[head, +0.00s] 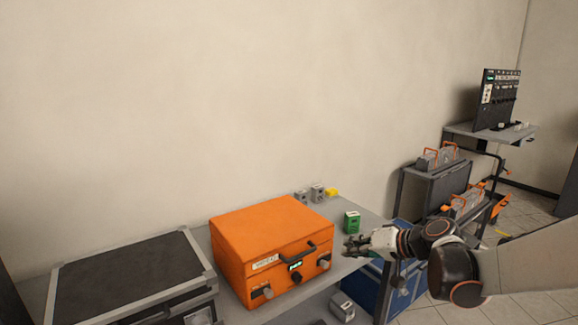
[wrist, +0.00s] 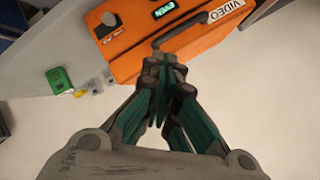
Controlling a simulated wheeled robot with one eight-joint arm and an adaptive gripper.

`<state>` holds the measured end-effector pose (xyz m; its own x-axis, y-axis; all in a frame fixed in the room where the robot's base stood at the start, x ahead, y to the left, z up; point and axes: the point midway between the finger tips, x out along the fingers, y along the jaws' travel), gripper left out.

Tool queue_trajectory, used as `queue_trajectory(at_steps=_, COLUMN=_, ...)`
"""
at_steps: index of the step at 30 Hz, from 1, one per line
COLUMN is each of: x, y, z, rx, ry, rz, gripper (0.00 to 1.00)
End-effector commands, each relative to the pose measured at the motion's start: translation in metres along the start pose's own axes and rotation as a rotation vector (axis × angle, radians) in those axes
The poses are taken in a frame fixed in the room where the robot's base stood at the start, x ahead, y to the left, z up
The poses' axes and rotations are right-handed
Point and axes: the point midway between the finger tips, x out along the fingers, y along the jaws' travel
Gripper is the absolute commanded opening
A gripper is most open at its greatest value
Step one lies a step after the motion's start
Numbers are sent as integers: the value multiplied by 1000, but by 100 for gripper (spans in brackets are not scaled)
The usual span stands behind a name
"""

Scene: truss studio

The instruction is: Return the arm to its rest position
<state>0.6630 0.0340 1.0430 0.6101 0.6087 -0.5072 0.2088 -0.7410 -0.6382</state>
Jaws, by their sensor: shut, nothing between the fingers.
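My gripper (head: 352,246) is at the right of the orange case in the head view, just in front of a small green box. Its fingers are together and empty in the wrist view (wrist: 162,75). My arm reaches in from the right edge of the head view, over the table's right end. The orange case (head: 262,232) is closed, with a dark handle and knobs on its front. It also shows in the wrist view (wrist: 130,58), beyond the fingertips. The green box (head: 352,222) stands on the table; the wrist view shows it at the left (wrist: 59,80).
A black case with metal edges (head: 130,272) lies left of the orange case. Small grey pieces (head: 318,193) and a yellow piece (head: 332,192) sit behind it. A blue crate (head: 365,290) is below the table's right end. A cart (head: 432,190) and a panel stand (head: 497,100) are farther right.

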Motion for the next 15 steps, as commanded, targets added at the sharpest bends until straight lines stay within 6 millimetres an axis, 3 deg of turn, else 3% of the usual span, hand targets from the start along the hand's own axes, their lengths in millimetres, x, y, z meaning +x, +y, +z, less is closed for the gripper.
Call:
queue_trajectory(at_steps=6, x=-35, y=-41, z=33, rx=-45, ry=-50, rz=108, gripper=0)
queue_trajectory(at_steps=15, x=-85, y=-76, z=88, rx=-120, ry=-98, rz=256, gripper=0)
